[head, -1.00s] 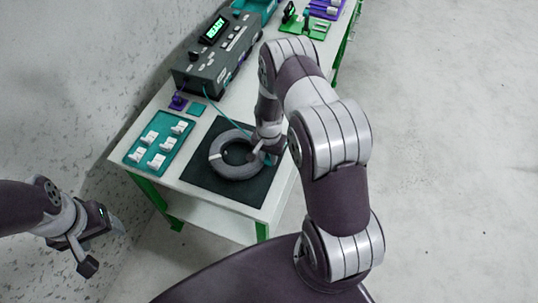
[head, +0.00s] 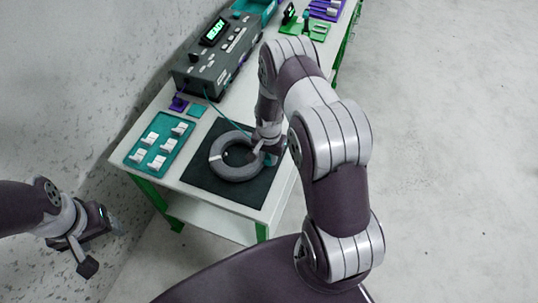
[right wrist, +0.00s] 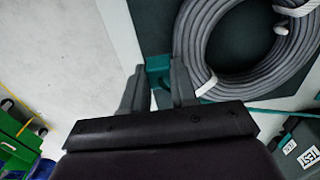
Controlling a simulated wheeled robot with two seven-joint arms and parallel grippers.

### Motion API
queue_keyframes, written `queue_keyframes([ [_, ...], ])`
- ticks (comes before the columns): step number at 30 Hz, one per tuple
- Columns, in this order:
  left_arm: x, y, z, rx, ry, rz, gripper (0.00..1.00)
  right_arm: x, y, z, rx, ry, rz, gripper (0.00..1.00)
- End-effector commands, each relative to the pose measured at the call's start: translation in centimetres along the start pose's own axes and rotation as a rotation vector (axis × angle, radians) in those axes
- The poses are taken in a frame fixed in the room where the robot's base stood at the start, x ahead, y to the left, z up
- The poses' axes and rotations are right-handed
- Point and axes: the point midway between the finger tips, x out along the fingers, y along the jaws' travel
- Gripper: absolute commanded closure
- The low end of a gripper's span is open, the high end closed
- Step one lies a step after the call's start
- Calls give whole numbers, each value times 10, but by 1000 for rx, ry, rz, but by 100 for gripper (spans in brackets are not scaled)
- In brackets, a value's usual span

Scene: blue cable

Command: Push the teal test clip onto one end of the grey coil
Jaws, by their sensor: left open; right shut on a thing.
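The grey coil (head: 218,168) lies flat on the dark mat (head: 205,183), with a white band around it. The coil also fills the upper right of the right wrist view (right wrist: 240,84). My right gripper (head: 267,154) is low at the coil's right side, shut on the teal test clip. In the right wrist view the clip (right wrist: 158,66) shows between the fingertips, close beside the coil. I cannot tell whether it touches a coil end. My left gripper (head: 93,245) is open and empty, off the table at the left.
The grey tester (head: 215,65) with a lit READY screen stands behind the mat, and a thin teal lead (head: 217,112) runs from it. A teal tray (head: 150,160) with several white pieces lies left of the mat. The wall is close on the left.

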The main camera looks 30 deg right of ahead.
Motion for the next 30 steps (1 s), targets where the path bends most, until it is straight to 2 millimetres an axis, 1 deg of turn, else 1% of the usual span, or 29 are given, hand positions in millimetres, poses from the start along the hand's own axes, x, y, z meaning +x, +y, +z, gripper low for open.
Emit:
queue_keyframes([
  [19, 5, 0, 0, 0, 0, 0, 32, 6, 0, 0, 0, 0, 0, 99],
  [30, 5, 0, 0, 0, 0, 0, 32, 6, 0, 0, 0, 0, 0, 99],
])
